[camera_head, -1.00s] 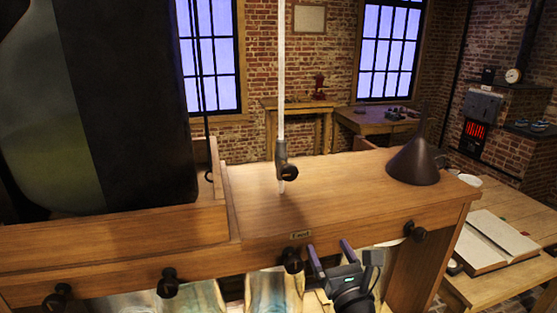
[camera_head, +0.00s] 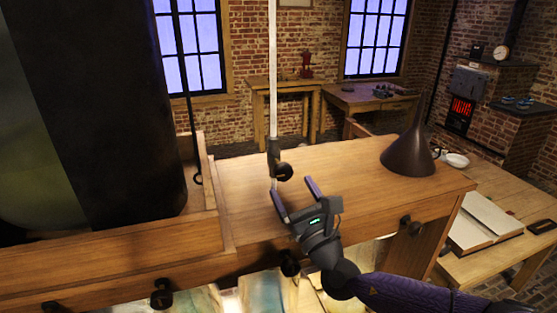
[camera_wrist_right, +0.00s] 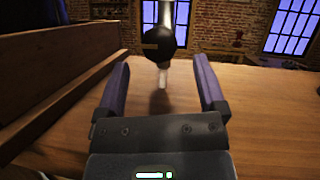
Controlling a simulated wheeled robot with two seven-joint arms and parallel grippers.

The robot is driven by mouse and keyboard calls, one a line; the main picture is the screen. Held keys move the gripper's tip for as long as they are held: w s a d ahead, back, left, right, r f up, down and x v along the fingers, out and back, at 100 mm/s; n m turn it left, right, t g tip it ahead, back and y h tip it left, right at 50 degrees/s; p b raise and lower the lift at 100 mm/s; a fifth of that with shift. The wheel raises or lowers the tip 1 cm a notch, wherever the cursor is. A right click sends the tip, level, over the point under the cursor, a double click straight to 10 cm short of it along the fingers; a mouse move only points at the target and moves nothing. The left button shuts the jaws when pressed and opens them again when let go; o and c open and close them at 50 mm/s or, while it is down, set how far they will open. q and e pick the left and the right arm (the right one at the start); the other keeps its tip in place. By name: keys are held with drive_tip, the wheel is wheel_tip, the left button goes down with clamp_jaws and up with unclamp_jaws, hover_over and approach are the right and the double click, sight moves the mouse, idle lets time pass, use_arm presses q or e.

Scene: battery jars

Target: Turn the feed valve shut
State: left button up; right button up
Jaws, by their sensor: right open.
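A valve with a round black knob (camera_head: 284,172) sits low on a pale vertical tube (camera_head: 272,75), above the wooden shelf top. In the right wrist view the dark knob (camera_wrist_right: 166,44) hangs just beyond the fingertips, near the middle of the gap. My right gripper (camera_head: 294,189) is open and empty, its two purple fingers pointing up toward the knob from in front. The knob is not between the fingers. The tube's clear lower end (camera_wrist_right: 163,77) shows below the valve in the wrist view. My left gripper is not in view.
A large dark vessel (camera_head: 110,110) stands on the left. A dark funnel (camera_head: 408,155) stands at the shelf's right end. Several black knobs, one at the left (camera_head: 161,294), line the shelf front. An open book (camera_head: 484,220) lies on the right table.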

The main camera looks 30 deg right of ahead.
sight(286, 178)
drive_tip(key=p+x, duration=0.1)
drive_tip(key=x, duration=0.5)
drive_tip(key=shift+w+r, duration=0.1)
drive_tip(key=shift+w, duration=0.3)
clamp_jaws()
